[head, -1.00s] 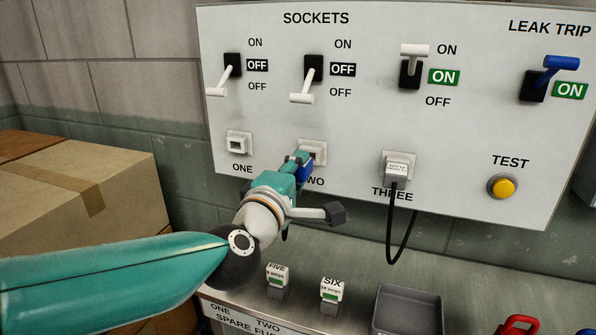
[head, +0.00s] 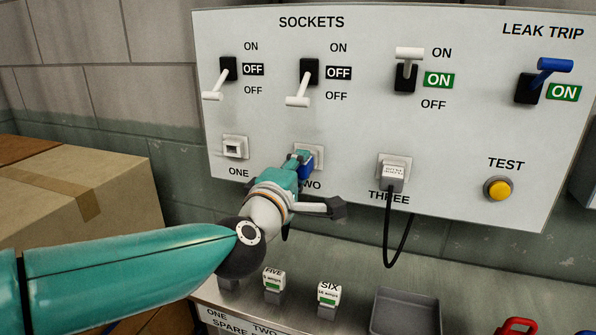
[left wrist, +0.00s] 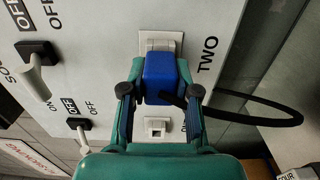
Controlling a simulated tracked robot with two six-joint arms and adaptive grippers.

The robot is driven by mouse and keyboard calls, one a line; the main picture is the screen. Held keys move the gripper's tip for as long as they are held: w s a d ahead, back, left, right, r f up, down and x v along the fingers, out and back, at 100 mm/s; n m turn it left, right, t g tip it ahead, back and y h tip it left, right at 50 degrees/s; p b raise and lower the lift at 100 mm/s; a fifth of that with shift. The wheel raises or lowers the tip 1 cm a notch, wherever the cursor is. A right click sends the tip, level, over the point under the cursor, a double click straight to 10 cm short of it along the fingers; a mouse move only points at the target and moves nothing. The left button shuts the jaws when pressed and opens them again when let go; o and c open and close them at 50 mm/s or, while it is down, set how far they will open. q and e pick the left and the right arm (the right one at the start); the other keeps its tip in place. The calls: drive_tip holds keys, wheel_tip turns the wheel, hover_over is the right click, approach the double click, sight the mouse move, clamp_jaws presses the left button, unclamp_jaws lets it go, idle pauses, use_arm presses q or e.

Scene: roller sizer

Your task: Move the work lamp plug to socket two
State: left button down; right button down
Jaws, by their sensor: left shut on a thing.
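My left gripper (head: 298,164) is shut on a blue plug (head: 307,166) in front of socket two (head: 319,152). In the left wrist view the blue plug (left wrist: 160,76) sits between both fingers, square to the white socket two (left wrist: 160,42). It meets or nearly meets the socket; I cannot tell whether it is seated. A black cable (left wrist: 270,122) loops from the plug. Socket one (head: 235,148) is empty. The switch above socket two (head: 303,85) points down, with OFF showing. My right gripper is not in view.
A grey plug (head: 393,172) with a black cord sits in socket three; its switch (head: 407,68) is up at ON. Two fuses, FIVE (head: 273,283) and SIX (head: 329,296), stand on the shelf beside a grey tray (head: 405,312). Cardboard boxes (head: 80,195) fill the left.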

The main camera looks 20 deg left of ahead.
use_arm(q)
drive_tip(key=shift+w, duration=0.25)
drive_tip(key=c, duration=0.8)
unclamp_jaws()
drive_tip(key=shift+s, duration=0.15)
drive_tip(key=s, duration=1.1)
drive_tip(key=shift+s+a, duration=0.35)
drive_tip(key=shift+f, duration=0.1)
